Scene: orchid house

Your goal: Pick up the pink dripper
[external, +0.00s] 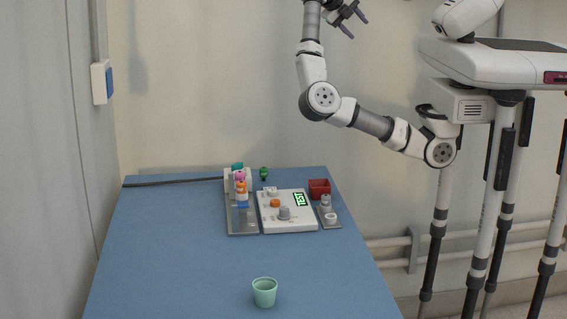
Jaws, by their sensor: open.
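A small pink piece (241,175), which looks like the pink dripper, is on the grey rack (242,225) at the back of the blue table. It sits in a row with several other coloured pieces, and its lower part is partly hidden by an orange piece (242,184) in front. My gripper (356,26) is at the top of the external view, high above and to the right of the rack. Its fingers are apart, with nothing between them.
A white device (287,224) with a green-lit display stands right of the rack. A red box (319,187), a small grey tray (330,225) and a green item (263,173) are nearby. A mint cup (264,292) stands at the front. The blue table's (160,250) left side is clear.

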